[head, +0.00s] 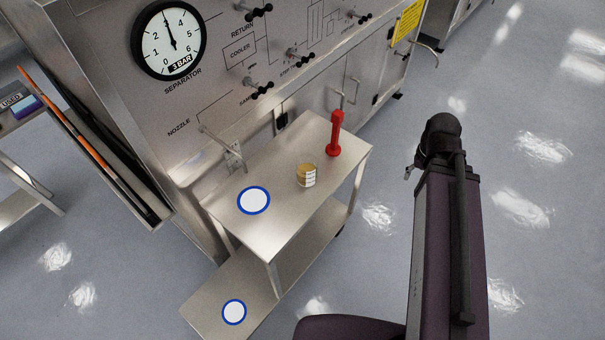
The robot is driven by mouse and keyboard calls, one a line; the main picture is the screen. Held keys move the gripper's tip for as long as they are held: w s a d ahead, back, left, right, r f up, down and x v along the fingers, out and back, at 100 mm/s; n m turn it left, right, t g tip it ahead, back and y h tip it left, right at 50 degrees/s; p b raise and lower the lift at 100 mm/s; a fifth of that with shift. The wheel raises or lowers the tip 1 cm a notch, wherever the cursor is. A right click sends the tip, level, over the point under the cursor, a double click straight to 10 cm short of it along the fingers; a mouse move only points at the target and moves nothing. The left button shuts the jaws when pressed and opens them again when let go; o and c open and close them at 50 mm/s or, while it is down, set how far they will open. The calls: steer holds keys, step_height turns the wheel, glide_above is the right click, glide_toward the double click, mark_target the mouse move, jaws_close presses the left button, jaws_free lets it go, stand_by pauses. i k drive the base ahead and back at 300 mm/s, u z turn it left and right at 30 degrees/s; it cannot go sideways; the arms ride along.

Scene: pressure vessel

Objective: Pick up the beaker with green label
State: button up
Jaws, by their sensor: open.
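A small clear beaker (306,175) with amber contents stands upright on the top shelf of a steel cart (272,238). Its label looks white with dark marks, and I see no green on it. No other beaker shows in the head view. Part of my own body is at the right, with a dark rounded end. I cannot make out my gripper's fingers anywhere, and nothing touches the beaker.
A red upright tool (335,134) stands behind the beaker. White discs with blue rims mark the cart's top (253,200) and lower shelf (234,312). A steel panel (215,80) with gauge and valves borders the cart; its nozzle pipe (222,148) overhangs.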

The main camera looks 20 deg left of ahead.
mark_target(306, 164)
steer(key=u, duration=0.45)
steer(key=k, duration=1.4)
steer(key=z, duration=0.5)
steer(key=i, duration=1)
